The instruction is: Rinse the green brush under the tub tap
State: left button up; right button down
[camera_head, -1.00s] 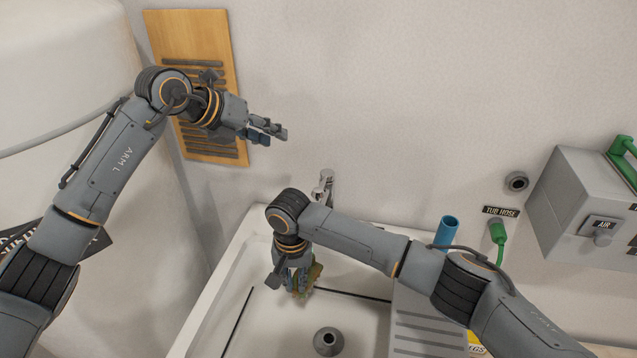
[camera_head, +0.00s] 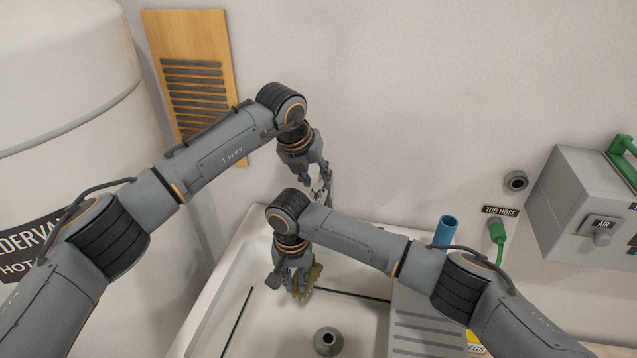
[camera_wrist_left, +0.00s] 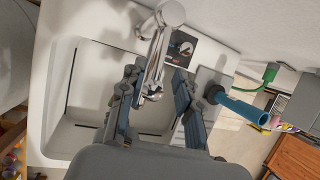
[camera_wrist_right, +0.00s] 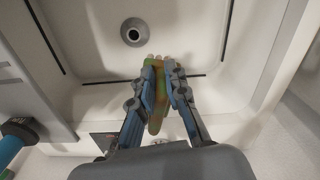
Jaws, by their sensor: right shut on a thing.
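The green brush (camera_wrist_right: 157,115), with brownish patches on it, is held in my right gripper (camera_wrist_right: 162,80) low in the white tub; part of it (camera_head: 314,274) shows beside the fingers in the head view. My right gripper (camera_head: 299,285) is shut on it. The chrome tub tap (camera_wrist_left: 158,48) stands at the tub's back edge. My left gripper (camera_wrist_left: 155,100) is open, its fingers spread on either side of the tap, apparently not gripping it. In the head view my left gripper (camera_head: 318,180) is above the tap, mostly hiding it. No water stream is visible.
The white tub (camera_head: 235,275) has a drain piece (camera_head: 327,341) on its floor. A ribbed board (camera_head: 415,325) and a blue tube (camera_head: 446,232) are at its right. A green hose (camera_head: 497,232) and grey box (camera_head: 580,205) are on the wall.

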aim_at(319, 186)
pick_arm(q)
jog(key=shift+x, duration=1.6)
grip_shut()
